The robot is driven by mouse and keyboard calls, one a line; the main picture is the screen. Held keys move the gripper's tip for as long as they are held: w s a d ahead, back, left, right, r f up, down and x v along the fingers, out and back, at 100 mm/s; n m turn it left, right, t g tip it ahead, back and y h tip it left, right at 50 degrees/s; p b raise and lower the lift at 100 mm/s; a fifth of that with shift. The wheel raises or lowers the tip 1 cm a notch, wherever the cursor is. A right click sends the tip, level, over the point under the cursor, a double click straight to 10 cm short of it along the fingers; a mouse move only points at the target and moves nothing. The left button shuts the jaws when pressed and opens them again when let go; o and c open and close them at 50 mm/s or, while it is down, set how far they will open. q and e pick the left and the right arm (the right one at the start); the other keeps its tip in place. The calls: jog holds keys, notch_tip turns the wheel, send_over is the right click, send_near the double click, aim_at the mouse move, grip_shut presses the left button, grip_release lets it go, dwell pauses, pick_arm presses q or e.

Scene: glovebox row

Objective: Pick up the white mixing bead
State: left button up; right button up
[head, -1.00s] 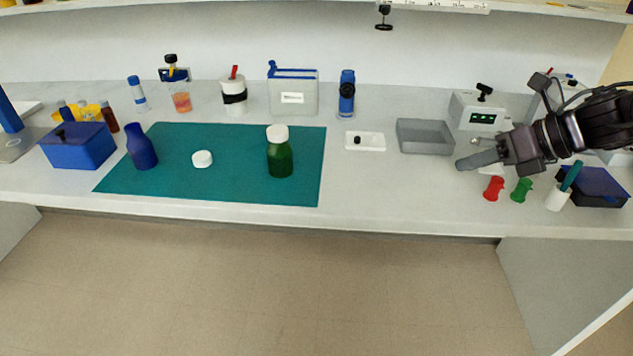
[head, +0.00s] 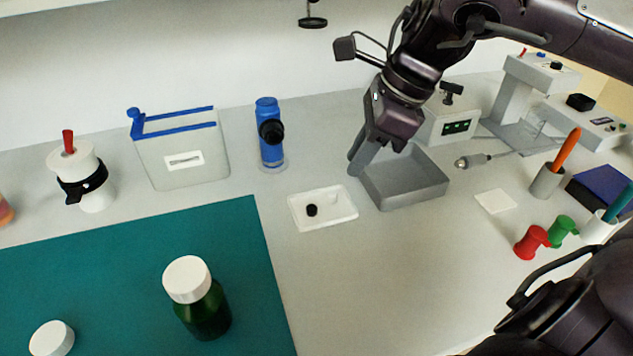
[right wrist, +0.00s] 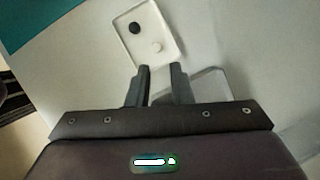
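The white mixing bead (right wrist: 156,46) lies in a shallow white tray (right wrist: 166,22), near a black bead (right wrist: 135,28), in the right wrist view. In the head view the tray (head: 345,219) and the black bead (head: 312,210) are clear, but the white bead is hard to make out against the tray. My right gripper (head: 360,160) points down beside the tray, near the grey bin. In the right wrist view its fingers (right wrist: 161,76) are apart with nothing between them, just short of the tray's near edge. My left gripper is not in view.
A grey bin (head: 412,197) stands right of the tray, close to the gripper. A blue device (head: 270,125) stands behind. A green bottle (head: 205,310) stands on the teal mat (head: 110,270) at left. The bench in front of the tray is clear.

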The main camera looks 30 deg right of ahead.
aim_at(333, 194)
jog(key=shift+s+x, duration=0.2)
jog(key=shift+x, duration=0.8)
jog(key=x, duration=0.3)
jog(key=b+x, duration=0.1)
jog(key=shift+w+a+f, duration=0.1)
jog(key=shift+a, duration=0.25)
jog(key=shift+w+a+f, duration=0.15)
jog(key=shift+f, duration=0.2)
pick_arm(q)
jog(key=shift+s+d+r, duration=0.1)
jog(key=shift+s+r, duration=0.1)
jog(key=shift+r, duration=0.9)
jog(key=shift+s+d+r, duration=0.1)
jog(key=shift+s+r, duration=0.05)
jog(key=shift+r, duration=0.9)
pick_arm(e)
grip_shut()
